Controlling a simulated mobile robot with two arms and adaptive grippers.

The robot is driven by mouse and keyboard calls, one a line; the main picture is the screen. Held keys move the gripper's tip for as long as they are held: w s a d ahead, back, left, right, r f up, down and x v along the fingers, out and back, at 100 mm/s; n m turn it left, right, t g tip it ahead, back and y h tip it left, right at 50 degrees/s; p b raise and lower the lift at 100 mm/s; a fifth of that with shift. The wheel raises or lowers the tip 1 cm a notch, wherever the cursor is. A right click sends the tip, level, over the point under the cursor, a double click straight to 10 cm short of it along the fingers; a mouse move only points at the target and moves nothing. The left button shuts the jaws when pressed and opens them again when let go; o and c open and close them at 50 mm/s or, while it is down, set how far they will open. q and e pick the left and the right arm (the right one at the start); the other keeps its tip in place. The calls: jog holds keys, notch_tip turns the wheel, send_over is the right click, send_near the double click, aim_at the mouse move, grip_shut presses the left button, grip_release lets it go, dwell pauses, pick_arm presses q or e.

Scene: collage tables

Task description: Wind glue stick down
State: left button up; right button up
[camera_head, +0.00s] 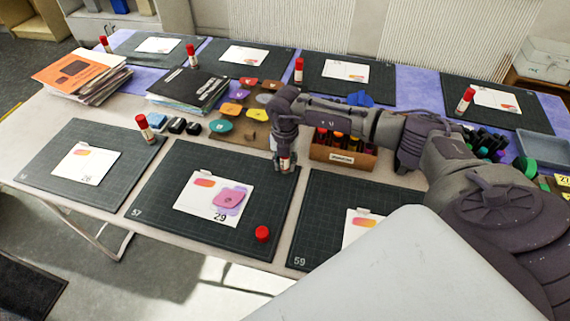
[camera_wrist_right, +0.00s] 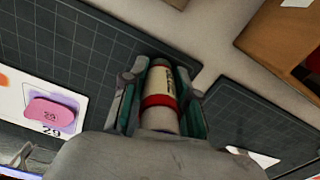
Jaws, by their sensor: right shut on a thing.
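My right gripper (camera_head: 284,168) comes down over the back right corner of mat 57 (camera_head: 160,205). It is shut on a glue stick (camera_head: 284,161). In the right wrist view the fingers (camera_wrist_right: 158,105) sit on both sides of the glue stick (camera_wrist_right: 160,85), which has a pale body and a red band. Whether any glue shows at its end cannot be told. A red cap (camera_head: 262,233) lies apart on the front right of the same mat. My left gripper is out of view.
A white card (camera_head: 190,206) marked 29 with a pink piece (camera_head: 228,200) lies on mat 57. A cardboard box of bottles (camera_head: 343,157) stands right of the gripper. Coloured pieces (camera_head: 235,109) lie behind it. Other mats hold cards and capped glue sticks (camera_head: 145,128).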

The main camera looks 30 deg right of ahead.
jog(key=n+b, duration=0.1)
jog(key=n, duration=0.4)
jog(key=shift+f+b, duration=0.1)
jog(key=shift+b, duration=0.3)
jog(key=shift+f+n, duration=0.1)
jog(key=shift+n, duration=0.4)
jog(key=shift+n+b, duration=0.65)
jog(key=shift+n, duration=0.55)
jog(key=shift+n+b, duration=0.5)
jog(key=shift+n, duration=0.6)
jog(key=shift+a+n, duration=0.1)
jog(key=shift+n, duration=0.6)
jog(key=o, duration=1.2)
jog(key=shift+r, duration=0.2)
jog(key=shift+c, duration=0.2)
